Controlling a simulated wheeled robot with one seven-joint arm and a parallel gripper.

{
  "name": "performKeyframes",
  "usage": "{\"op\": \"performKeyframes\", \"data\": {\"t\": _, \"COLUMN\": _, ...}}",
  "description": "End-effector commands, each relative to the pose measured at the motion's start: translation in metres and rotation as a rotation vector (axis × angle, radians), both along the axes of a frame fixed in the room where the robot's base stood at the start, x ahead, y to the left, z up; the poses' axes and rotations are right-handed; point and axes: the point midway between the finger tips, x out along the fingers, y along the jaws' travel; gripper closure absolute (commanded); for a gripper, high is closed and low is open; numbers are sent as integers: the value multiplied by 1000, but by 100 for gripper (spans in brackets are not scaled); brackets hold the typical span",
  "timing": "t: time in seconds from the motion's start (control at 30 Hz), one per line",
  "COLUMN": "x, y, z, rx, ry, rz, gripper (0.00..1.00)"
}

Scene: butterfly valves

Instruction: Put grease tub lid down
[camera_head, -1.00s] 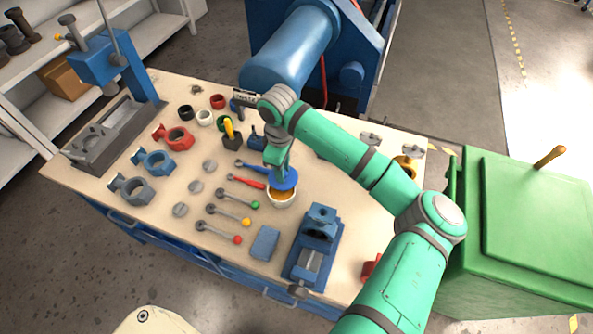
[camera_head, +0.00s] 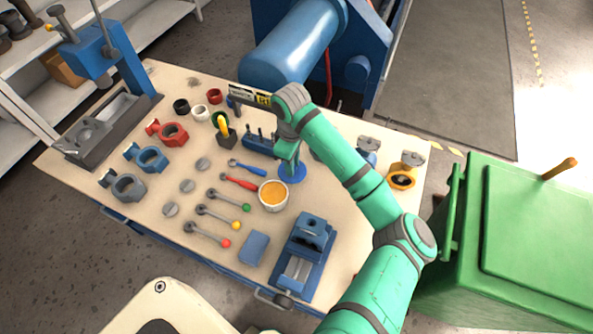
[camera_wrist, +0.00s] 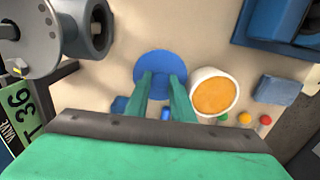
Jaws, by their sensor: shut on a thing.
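The grease tub (camera_head: 273,197) is a white round pot, open, with orange-yellow grease inside; it stands on the workbench and shows in the wrist view (camera_wrist: 232,92). The lid (camera_head: 296,175) is a flat blue disc just behind and right of the tub in the head view. In the wrist view the lid (camera_wrist: 160,62) lies left of the tub, clear of its opening. My gripper (camera_head: 289,163), two green fingers in the wrist view (camera_wrist: 163,80), is shut on the lid from above. I cannot tell whether the lid touches the bench top.
Levers with coloured knobs (camera_head: 214,213) lie left of the tub. A blue vise (camera_head: 307,255) stands in front, a blue tool holder (camera_head: 262,145) behind. Valve bodies (camera_head: 150,158) sit at left, a yellow-ringed one (camera_head: 402,178) at right. A green bin (camera_head: 520,235) adjoins the bench.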

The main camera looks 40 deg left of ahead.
Motion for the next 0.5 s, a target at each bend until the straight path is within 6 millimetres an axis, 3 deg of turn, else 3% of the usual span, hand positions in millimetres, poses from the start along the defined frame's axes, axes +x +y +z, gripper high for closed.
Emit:
{"op": "performKeyframes", "data": {"t": 0.3, "x": 6, "y": -10, "z": -35, "rx": 0, "ry": 1, "rz": -18, "gripper": 100}}
{"op": "performKeyframes", "data": {"t": 0.5, "x": 7, "y": -11, "z": -37, "rx": 1, "ry": -1, "rz": -20, "gripper": 100}}
